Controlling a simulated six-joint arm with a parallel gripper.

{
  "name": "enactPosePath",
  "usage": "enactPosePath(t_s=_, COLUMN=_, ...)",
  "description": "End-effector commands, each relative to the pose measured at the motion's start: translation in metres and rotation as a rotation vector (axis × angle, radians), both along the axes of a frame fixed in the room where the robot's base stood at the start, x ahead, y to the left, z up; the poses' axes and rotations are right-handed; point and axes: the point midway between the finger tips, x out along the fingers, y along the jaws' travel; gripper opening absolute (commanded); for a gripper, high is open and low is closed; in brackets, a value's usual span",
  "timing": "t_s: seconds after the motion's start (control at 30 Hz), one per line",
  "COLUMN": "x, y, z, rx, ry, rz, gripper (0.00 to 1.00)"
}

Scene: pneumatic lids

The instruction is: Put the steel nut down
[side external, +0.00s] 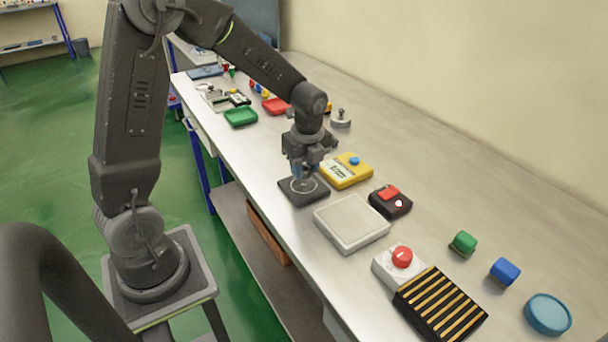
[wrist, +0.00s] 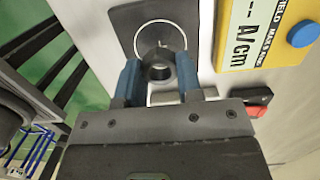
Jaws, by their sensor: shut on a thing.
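My gripper (side external: 301,173) is low over a dark square pad (side external: 289,194) marked with a pale ring. In the side view the fingers hide the nut. I cannot tell whether it touches the pad.
A yellow meter (side external: 343,176) with a blue button stands close to the right of the pad. A white plate (side external: 351,224) and a black box with a red switch (side external: 389,201) are nearer the camera. A green tray (side external: 240,117) lies farther back.

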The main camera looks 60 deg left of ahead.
Motion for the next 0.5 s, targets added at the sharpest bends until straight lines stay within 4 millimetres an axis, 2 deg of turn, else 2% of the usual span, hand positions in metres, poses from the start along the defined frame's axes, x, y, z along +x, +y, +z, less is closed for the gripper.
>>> enactPosePath(t_s=0.1, x=-0.001, y=0.0, z=-0.019, rx=0.0, ry=0.003, rz=0.001, gripper=0.09)
enactPosePath(t_s=0.2, x=-0.001, y=0.0, z=-0.026, rx=0.0, ry=0.001, rz=0.001, gripper=0.09)
enactPosePath(t_s=0.5, x=-0.001, y=0.0, z=-0.027, rx=0.001, ry=0.0, rz=0.001, gripper=0.09)
